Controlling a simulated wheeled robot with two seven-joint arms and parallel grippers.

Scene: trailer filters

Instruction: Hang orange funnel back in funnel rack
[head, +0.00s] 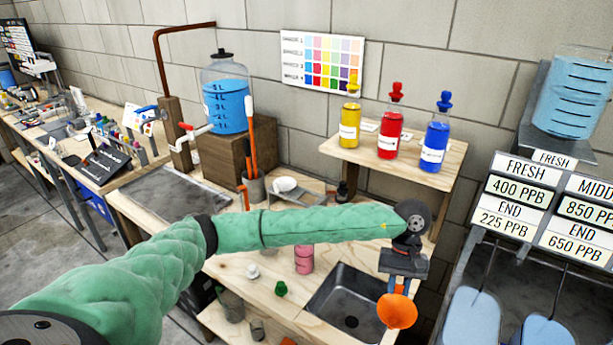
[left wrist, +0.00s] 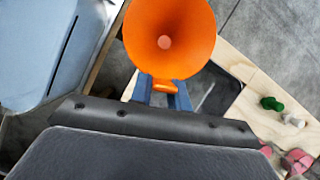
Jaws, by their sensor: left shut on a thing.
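The orange funnel (head: 397,311) hangs below my left gripper (head: 398,283), over the right side of the sink in the head view. In the left wrist view the funnel (left wrist: 185,20) shows its open mouth to the camera. My left gripper (left wrist: 163,92) is shut on a small orange part at its edge, between two blue fingers. A low grey rack (head: 305,200) with a white round item stands at the back of the workbench; I cannot tell for sure that it is the funnel rack. My right gripper is not in view.
The sink (head: 350,303) is set in the wooden workbench. A pink container (head: 304,259) and a green piece (head: 281,288) stand left of it. Yellow, red and blue bottles stand on a raised shelf (head: 440,163). Blue filter containers (head: 470,318) are at the right.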

